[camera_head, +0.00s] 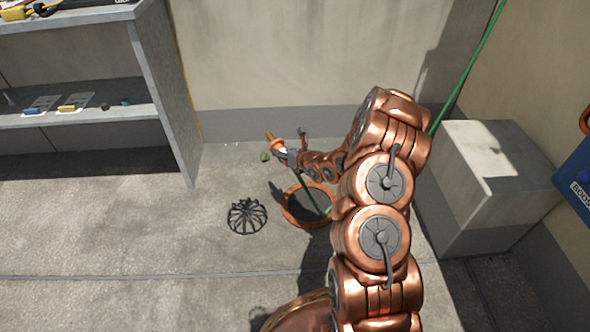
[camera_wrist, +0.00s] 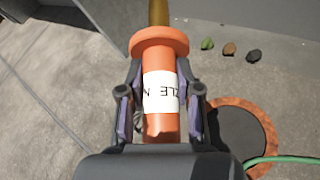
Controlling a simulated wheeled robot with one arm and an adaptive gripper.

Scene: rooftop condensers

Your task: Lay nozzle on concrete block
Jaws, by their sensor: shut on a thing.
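My gripper (camera_head: 290,156) is shut on the nozzle (camera_head: 274,143), an orange body with a brass-coloured tip. In the wrist view the nozzle (camera_wrist: 159,60) sits between both fingers, with a white label partly reading "ZLE N" and its tip pointing away from the wrist. The nozzle is held over the concrete floor, near the orange-rimmed round opening. The concrete block (camera_head: 492,165) is a grey box against the wall at the right, with a bare top. My gripper is well to the left of it, and my arm stands between them in the head view.
An orange-rimmed round opening (camera_head: 287,213) has a green hose running to it. A black wire dome (camera_head: 247,216) lies on the floor beside it. A shelf unit (camera_head: 160,85) stands at the left. Small leaf or stone bits (camera_wrist: 228,49) lie near the wall. A blue box (camera_head: 577,183) is at the right edge.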

